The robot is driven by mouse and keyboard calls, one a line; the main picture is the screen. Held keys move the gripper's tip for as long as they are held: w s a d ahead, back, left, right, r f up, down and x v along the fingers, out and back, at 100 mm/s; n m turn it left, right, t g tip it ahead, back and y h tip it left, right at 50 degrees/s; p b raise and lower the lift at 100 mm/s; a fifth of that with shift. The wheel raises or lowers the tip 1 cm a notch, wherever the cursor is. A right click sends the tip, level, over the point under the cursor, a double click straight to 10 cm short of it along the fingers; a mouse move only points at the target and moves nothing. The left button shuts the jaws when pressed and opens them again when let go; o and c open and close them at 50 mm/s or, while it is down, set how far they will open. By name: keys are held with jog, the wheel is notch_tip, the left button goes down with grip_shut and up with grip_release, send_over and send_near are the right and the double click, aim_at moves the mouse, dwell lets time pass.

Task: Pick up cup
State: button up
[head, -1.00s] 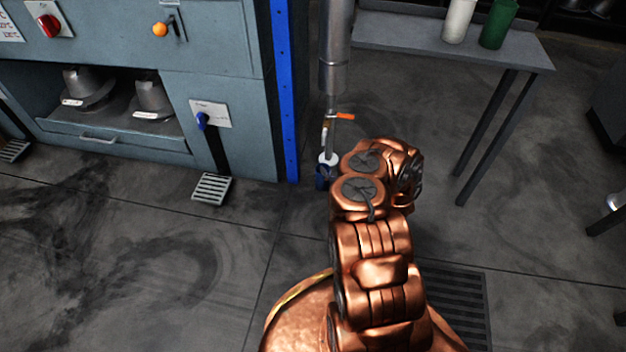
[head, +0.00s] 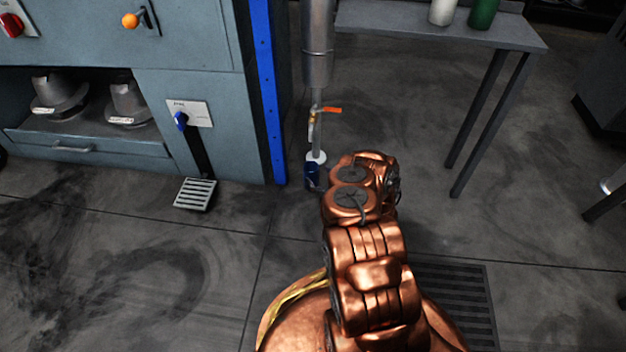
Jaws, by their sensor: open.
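My copper arm reaches forward from the bottom of the head view, and its far part is at the middle. My gripper's fingers cannot be made out; they are out of sight or hidden by the arm. No thing is plainly a cup. A white cylinder (head: 443,11) and a green cylinder (head: 484,12) stand side by side on the grey table (head: 400,28) at the upper right, both cut by the top edge. A small dark blue object (head: 312,176) with a white top is by the foot of a vertical pipe, just left of my arm.
A blue-grey press cabinet (head: 195,55) holding metal hat forms (head: 60,97) fills the left. A blue post (head: 266,90) and a metal pipe (head: 318,45) with an orange-handled valve stand beside it. Table legs (head: 490,120) are at the right. The front-left floor is clear.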

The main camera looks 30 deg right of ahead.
aim_at(315, 173)
jog(key=shift+w+a+f+b, duration=0.1)
jog(key=shift+w+b, duration=0.65)
jog(key=shift+w, duration=0.4)
jog(key=shift+w+a+f+b, duration=0.1)
jog(key=shift+w+b, duration=0.6)
jog(key=shift+w, duration=0.45)
jog(key=shift+w+r, duration=0.15)
jog(key=shift+w, duration=0.15)
jog(key=shift+c, duration=0.2)
grip_shut()
jog(key=shift+r, duration=0.1)
